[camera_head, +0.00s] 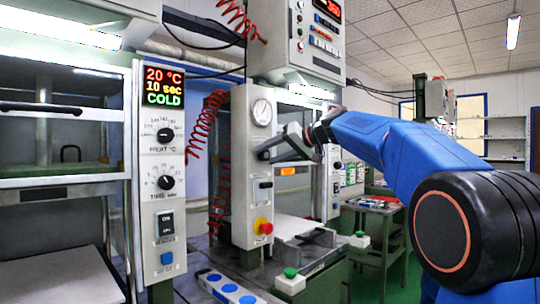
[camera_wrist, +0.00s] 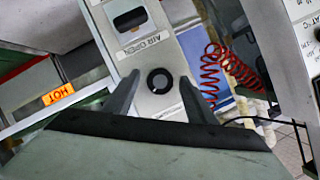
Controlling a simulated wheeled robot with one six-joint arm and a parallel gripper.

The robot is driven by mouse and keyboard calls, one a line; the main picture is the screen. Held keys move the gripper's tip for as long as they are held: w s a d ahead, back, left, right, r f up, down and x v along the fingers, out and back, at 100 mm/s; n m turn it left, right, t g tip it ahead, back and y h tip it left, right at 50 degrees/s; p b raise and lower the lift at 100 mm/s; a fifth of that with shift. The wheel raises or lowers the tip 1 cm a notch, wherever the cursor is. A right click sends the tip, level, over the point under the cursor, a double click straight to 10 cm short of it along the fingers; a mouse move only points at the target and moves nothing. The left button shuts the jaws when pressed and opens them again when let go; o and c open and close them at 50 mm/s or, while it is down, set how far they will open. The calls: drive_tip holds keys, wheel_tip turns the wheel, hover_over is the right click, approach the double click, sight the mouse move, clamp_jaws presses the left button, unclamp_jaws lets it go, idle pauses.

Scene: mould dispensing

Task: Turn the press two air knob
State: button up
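The middle press has a white front panel (camera_head: 239,190) with a round gauge (camera_head: 261,112) near its top. In the wrist view a round black knob (camera_wrist: 159,81) with a white mark sits on the panel beside a label reading "AIR OPEN" and a dark switch (camera_wrist: 130,19). My gripper (camera_head: 272,153) is held in front of this panel, below the gauge, and hides the knob in the head view. In the wrist view my gripper (camera_wrist: 160,83) is open, one finger on each side of the knob. Finger contact with the knob cannot be told.
A red emergency button (camera_head: 263,226) sticks out lower on the panel. Red coiled hoses (camera_head: 205,125) hang to its left. The left press has a display (camera_head: 164,86) reading 20 °C, 10 sec, COLD. Green-button boxes (camera_head: 290,282) and a blue-button box (camera_head: 226,288) stand in front.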

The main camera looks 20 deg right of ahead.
drive_tip(key=v, duration=1.7)
drive_tip(key=shift+r, duration=0.2)
drive_tip(key=shift+d, duration=0.1)
drive_tip(key=s+a+f+m+g+h, duration=0.1)
drive_tip(key=s+a+f, duration=0.2)
drive_tip(key=s+f, duration=0.35)
drive_tip(key=s+a+f+g+h, duration=0.2)
drive_tip(key=s+f, duration=0.2)
drive_tip(key=f, duration=0.6)
drive_tip(key=s+a+f+m+g+h, duration=0.1)
drive_tip(key=s+a+f, duration=0.2)
drive_tip(key=s+f, duration=0.35)
drive_tip(key=s+f+h, duration=0.1)
drive_tip(key=s+f, duration=0.5)
drive_tip(key=f, duration=0.4)
drive_tip(key=s+d+f+g+h, duration=0.1)
drive_tip(key=s+f+h, duration=0.1)
drive_tip(key=s+f, duration=0.5)
drive_tip(key=s+d+f+g+h, duration=0.1)
drive_tip(key=s+f, duration=0.5)
drive_tip(key=f, duration=0.7)
drive_tip(key=shift+s+d+n+h, duration=0.2)
drive_tip(key=shift+n+h, duration=0.2)
drive_tip(key=shift+h, duration=0.3)
